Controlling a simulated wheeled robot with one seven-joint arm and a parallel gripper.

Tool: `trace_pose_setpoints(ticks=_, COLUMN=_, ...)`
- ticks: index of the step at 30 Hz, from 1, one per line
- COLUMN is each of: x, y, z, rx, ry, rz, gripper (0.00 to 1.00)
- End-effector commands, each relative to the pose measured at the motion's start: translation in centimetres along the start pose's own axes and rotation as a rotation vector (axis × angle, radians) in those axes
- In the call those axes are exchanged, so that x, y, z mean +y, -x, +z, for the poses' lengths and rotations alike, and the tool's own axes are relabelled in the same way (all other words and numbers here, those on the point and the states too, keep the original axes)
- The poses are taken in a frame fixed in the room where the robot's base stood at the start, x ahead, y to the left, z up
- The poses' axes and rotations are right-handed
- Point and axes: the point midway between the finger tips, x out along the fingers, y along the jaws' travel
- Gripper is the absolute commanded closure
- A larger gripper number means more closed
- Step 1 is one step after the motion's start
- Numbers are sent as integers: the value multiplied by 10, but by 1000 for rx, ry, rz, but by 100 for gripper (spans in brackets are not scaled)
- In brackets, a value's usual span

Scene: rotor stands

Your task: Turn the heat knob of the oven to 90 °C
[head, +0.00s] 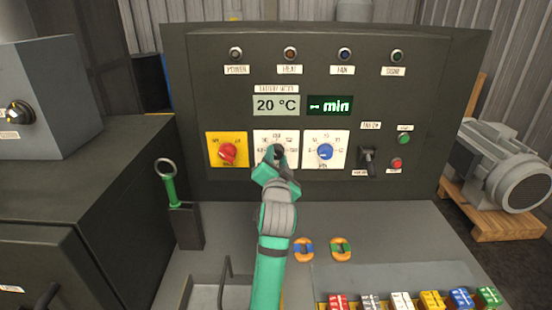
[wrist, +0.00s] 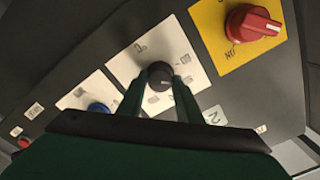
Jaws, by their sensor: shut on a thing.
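The heat knob is black and round on a white dial plate (head: 290,136) in the middle of the oven panel (head: 220,80). In the head view my gripper (head: 276,157) covers most of it. In the wrist view the black knob (wrist: 160,74) sits between the two green fingers of my gripper (wrist: 159,88), which are shut on it. The temperature display (head: 277,105) reads 20 °C. The dial's markings are too small to read fully, and the knob's pointer setting cannot be told.
A red switch (head: 227,154) on a yellow plate is left of the dial, and a blue knob (head: 325,152) is right of it. A lever (head: 368,160) stands further right. A green-handled tool (head: 169,185) is at left. Several coloured blocks (head: 461,298) line the front right.

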Motion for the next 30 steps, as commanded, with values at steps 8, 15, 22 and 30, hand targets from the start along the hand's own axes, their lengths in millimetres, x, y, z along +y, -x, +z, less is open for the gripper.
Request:
trace_pose_setpoints(ticks=8, x=1, y=0, z=2, rx=-5, ry=-53, rz=2, gripper=90)
trace_pose_setpoints(ticks=15, x=1, y=0, z=3, rx=-6, ry=-57, rz=2, gripper=90)
trace_pose_setpoints(ticks=22, x=1, y=0, z=2, rx=-5, ry=-56, rz=2, gripper=49)
trace_pose_setpoints(ticks=30, x=1, y=1, z=1, rx=-2, ry=-56, rz=2, gripper=49)
